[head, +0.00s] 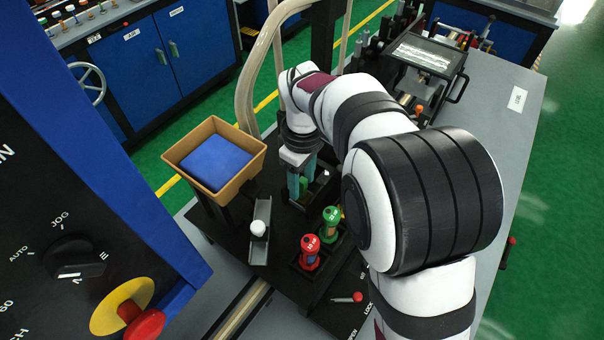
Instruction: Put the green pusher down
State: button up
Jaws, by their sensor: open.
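My gripper (300,183) points down over a dark holder at the back of the black stand, its teal fingers apart. A small green piece (304,187) shows between and just behind the fingers; it may be the green pusher, but most of it is hidden. Whether the fingers touch it, I cannot tell. Another green-topped piece (331,214) with a marked cap stands upright in a dark socket to the front right of the gripper. A matching red-topped piece (310,244) stands in a socket closer to the front.
A tan bin (253,164) with a blue pad inside stands left of the gripper. A white rounded piece (260,228) sits on a narrow metal holder. A red-tipped pin (356,297) lies at the front. The control panel (60,200) fills the left.

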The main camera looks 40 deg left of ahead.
aim_at(302, 180)
notch_tip(302, 180, up, 12)
jog(key=s+d+r+m, duration=0.1)
jog(key=d+r+m, duration=0.1)
jog(key=d+m, duration=1.05)
jog(key=s+d+f+m, duration=0.3)
jog(key=s+d+m, duration=0.2)
jog(key=s+d, duration=0.2)
jog(key=s+d+f+m+y, duration=0.1)
jog(key=s+d+f+m, duration=0.3)
jog(key=s+d+m, duration=0.2)
jog(key=s+d, duration=0.2)
jog(key=d, duration=0.2)
jog(key=shift+d+f+y, duration=0.15)
jog(key=shift+d+y, duration=0.15)
jog(key=shift+d, duration=0.1)
jog(key=shift+c, duration=0.3)
